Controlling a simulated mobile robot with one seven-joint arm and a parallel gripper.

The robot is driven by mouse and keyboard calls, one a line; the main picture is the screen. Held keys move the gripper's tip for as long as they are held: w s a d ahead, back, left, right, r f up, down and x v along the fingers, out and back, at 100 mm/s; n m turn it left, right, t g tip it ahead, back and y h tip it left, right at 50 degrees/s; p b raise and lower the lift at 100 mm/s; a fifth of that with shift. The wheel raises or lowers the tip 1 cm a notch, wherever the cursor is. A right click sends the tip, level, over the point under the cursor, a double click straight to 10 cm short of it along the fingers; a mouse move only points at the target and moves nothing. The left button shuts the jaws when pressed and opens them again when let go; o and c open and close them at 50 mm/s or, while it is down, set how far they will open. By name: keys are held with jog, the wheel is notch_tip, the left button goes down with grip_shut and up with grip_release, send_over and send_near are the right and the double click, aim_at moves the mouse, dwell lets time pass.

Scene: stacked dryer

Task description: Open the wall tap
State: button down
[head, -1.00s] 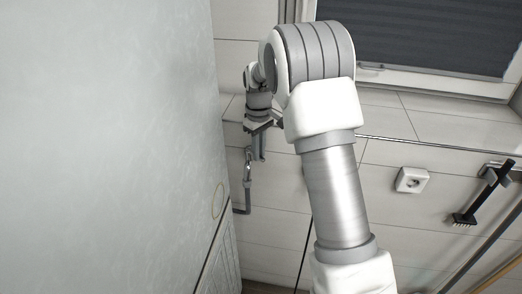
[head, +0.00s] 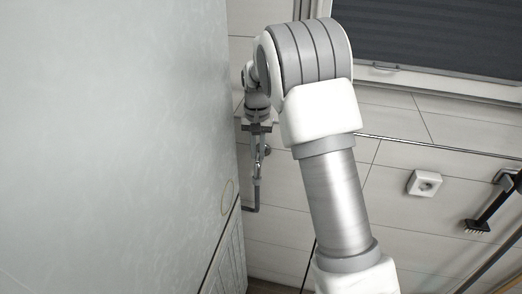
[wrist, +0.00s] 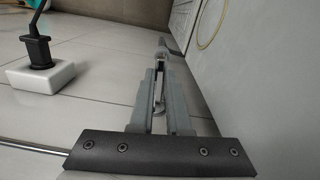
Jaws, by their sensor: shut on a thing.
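The grey metal wall tap (head: 257,172) is on the tiled wall close to the big pale panel, with its bent pipe below. My gripper (head: 258,148) is at the tap's upper end, and its fingers look close together. In the wrist view my gripper's two grey fingers (wrist: 160,100) stand on either side of a thin metal part of the tap (wrist: 159,92), which I take to be its handle. The fingers hide much of this part. The tap's far end (wrist: 163,47) shows beyond the fingertips.
A large pale panel (head: 110,150) fills the left side, very near my gripper. A white wall socket (head: 425,183) and a black brush (head: 490,208) are on the right. A dark blind (head: 440,35) covers the window above. A white box with a dark piece (wrist: 40,72) shows in the wrist view.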

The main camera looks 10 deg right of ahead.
jog(key=shift+w+a+m, duration=0.1)
jog(key=shift+a+m, duration=0.1)
jog(key=shift+m, duration=0.4)
jog(key=shift+a, duration=0.1)
jog(key=c, duration=0.9)
grip_release()
jog(key=shift+r, duration=0.1)
jog(key=shift+r, duration=8.65)
